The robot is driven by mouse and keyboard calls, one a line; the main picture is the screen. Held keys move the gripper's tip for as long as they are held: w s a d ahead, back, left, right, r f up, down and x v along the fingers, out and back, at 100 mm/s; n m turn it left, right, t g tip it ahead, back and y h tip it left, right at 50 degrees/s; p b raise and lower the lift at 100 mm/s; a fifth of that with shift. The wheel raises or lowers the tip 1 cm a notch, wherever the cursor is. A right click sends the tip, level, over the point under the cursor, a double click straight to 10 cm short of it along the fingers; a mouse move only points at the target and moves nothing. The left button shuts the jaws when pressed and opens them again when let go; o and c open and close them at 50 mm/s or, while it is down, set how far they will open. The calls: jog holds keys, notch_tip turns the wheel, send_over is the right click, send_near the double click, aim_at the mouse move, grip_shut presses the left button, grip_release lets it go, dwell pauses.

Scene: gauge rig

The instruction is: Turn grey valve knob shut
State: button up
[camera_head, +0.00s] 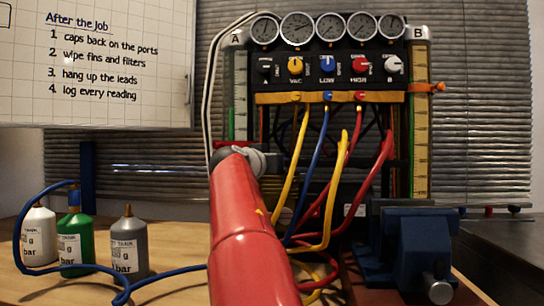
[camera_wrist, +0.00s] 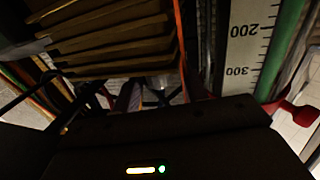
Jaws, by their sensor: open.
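The gauge rig's black panel (camera_head: 330,84) carries a row of knobs in the head view. The pale grey knob (camera_head: 391,65) is at its right end, above the label B. Beside it are a red knob (camera_head: 358,65), a blue knob (camera_head: 328,64), a yellow knob (camera_head: 295,67) and a dark knob (camera_head: 265,67) at the left end. My gripper's dark body (camera_wrist: 165,130) fills the bottom of the wrist view; its fingertips are not clear. It is open, with nothing seen in it. In the head view my red arm hides it, low and left of the grey knob.
Yellow, blue and red hoses (camera_head: 385,150) hang below the panel. A blue vise (camera_head: 415,245) stands at front right. Several small cylinders (camera_head: 75,240) and a loose blue hose (camera_head: 170,274) are on the bench at left. A ruled scale (camera_wrist: 244,45) is close in the wrist view.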

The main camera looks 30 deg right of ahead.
jog(key=shift+w+d, duration=0.15)
jog(key=shift+c, duration=0.4)
jog(key=c, duration=0.8)
jog(key=shift+c, duration=0.2)
